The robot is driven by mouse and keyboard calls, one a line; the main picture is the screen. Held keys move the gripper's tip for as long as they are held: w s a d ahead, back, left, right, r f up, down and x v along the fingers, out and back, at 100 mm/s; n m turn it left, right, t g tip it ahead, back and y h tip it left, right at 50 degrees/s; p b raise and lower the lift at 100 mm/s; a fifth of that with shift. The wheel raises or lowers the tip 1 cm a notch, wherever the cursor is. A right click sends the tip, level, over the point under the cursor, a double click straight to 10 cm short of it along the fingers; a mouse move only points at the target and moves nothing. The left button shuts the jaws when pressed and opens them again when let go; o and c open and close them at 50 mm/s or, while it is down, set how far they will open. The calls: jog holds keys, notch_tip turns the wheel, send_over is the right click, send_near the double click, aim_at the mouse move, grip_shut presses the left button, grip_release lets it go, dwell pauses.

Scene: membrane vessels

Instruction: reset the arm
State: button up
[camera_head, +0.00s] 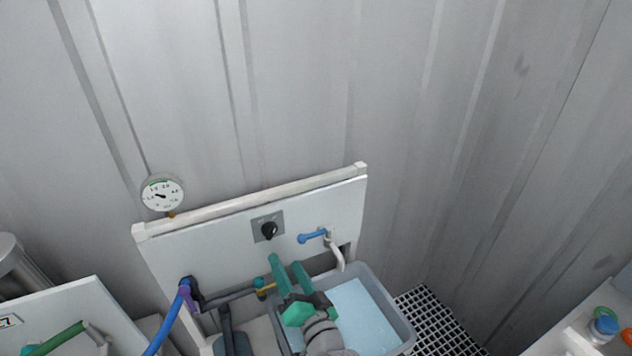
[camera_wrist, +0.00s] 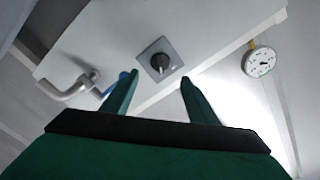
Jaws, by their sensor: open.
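My gripper (camera_head: 290,274) has green fingers and is open and empty. In the head view it stands over the left part of a grey basin, in front of a white panel (camera_head: 210,252). In the wrist view the two fingertips (camera_wrist: 158,82) point toward the panel. A black knob on a grey plate (camera_head: 268,229) lies beyond the fingertips, apart from them. The knob also shows in the wrist view (camera_wrist: 159,62), between and beyond the fingers. The lower part of my arm is cut off by the head view's bottom edge.
A tap with a blue lever (camera_head: 312,236) overhangs the basin (camera_head: 395,308), which holds pale blue liquid. A round gauge (camera_head: 162,194) tops the panel's left end. A blue hose (camera_head: 168,325) runs at lower left. A floor grating (camera_head: 440,318) lies right of the basin.

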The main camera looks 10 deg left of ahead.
jog(key=s+d+f+m+h, duration=0.1)
jog(key=s+d+f+h, duration=0.85)
jog(key=s+f, duration=0.6)
jog(key=s+d+r+n, duration=0.1)
jog(key=s+d, duration=0.1)
jog(key=s, duration=0.8)
jog(key=s+d+r+n, duration=0.1)
jog(key=s+d+n, duration=0.1)
jog(key=s, duration=0.9)
jog(key=shift+d+r, duration=0.15)
jog(key=shift+r, duration=0.1)
